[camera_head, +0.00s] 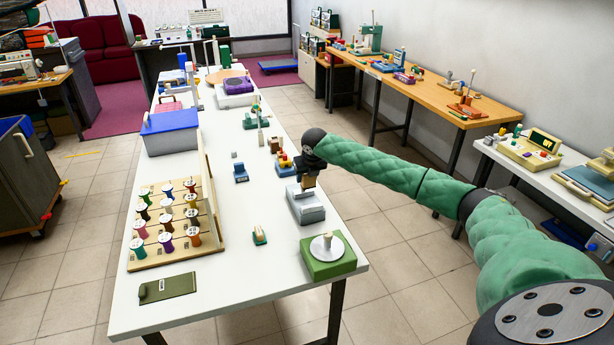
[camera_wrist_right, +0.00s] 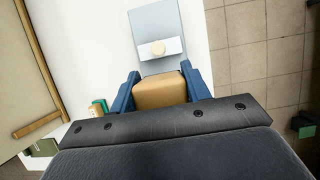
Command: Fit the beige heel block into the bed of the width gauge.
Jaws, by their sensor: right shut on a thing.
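The beige heel block (camera_head: 308,183) is held by my right gripper (camera_head: 309,172), which points down over the right side of the white table. In the right wrist view, the block (camera_wrist_right: 160,91) sits between the two blue fingers of the gripper (camera_wrist_right: 161,80). The width gauge (camera_head: 308,215) appears to be the grey device just below the block. The wrist view shows its grey plate (camera_wrist_right: 154,18) with a white bar and a cream knob beyond the block. The contact between block and gauge is hidden. My left gripper is not in view.
Small blue devices (camera_head: 241,173) stand left of the gripper. The table's right edge is close.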

